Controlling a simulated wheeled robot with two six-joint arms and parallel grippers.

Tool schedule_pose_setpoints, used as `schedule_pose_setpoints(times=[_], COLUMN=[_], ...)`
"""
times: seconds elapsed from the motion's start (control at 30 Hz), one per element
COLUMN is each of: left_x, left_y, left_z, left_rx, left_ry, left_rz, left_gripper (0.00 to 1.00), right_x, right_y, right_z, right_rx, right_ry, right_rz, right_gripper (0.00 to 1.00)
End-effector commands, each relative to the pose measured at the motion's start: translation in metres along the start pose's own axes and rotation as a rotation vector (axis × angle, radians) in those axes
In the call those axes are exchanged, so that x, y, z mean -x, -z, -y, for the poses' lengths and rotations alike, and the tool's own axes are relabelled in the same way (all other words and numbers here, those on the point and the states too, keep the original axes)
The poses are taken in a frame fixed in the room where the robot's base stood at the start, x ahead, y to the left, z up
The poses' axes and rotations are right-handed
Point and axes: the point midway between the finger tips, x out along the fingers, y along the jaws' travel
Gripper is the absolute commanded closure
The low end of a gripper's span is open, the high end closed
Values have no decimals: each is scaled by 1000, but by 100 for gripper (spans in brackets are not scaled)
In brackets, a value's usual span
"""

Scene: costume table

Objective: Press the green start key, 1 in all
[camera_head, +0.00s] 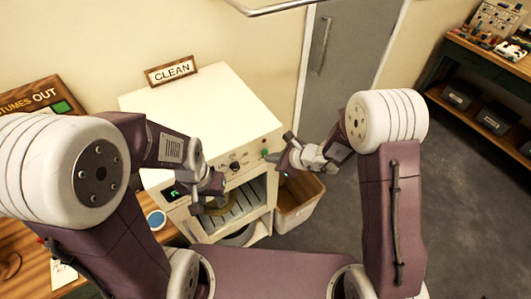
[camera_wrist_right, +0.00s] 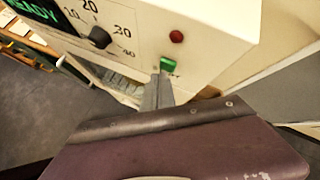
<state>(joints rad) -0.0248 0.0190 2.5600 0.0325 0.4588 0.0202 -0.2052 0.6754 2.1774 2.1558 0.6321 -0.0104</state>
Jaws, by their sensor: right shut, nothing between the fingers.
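The green start key (camera_wrist_right: 166,65) sits on the white machine's front panel, below a round red lamp (camera_wrist_right: 176,37). My right gripper (camera_wrist_right: 162,80) is shut, and its fingertips reach the key's lower edge in the right wrist view. I cannot tell whether they touch it or press it. In the head view the right gripper (camera_head: 272,157) is at the right end of the white machine's (camera_head: 200,95) panel. My left gripper (camera_head: 214,189) is in front of the machine's left side, near its display and lower opening. Its jaw state is unclear.
The panel has a dial knob (camera_wrist_right: 100,38) and a green-lit display (camera_wrist_right: 35,10) whose visible letters end in "EADY". A CLEAN sign (camera_head: 170,71) stands on the machine's back. A pale bin (camera_head: 300,206) stands at its right. A wooden table with a blue-topped cup (camera_head: 156,220) is left.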

Motion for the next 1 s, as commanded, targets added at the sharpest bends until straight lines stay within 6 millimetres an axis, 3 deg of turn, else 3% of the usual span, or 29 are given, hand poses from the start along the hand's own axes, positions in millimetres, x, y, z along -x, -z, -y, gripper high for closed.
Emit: schedule_pose_setpoints(times=[1.0], left_x=[-2], left_y=[0], left_z=[0], left_rx=[0], left_ry=[0], left_rz=[0], left_gripper=[64], right_x=[-7], right_y=[-5], right_z=[5], right_rx=[0], right_ry=[0], right_rz=[1], right_gripper=[100])
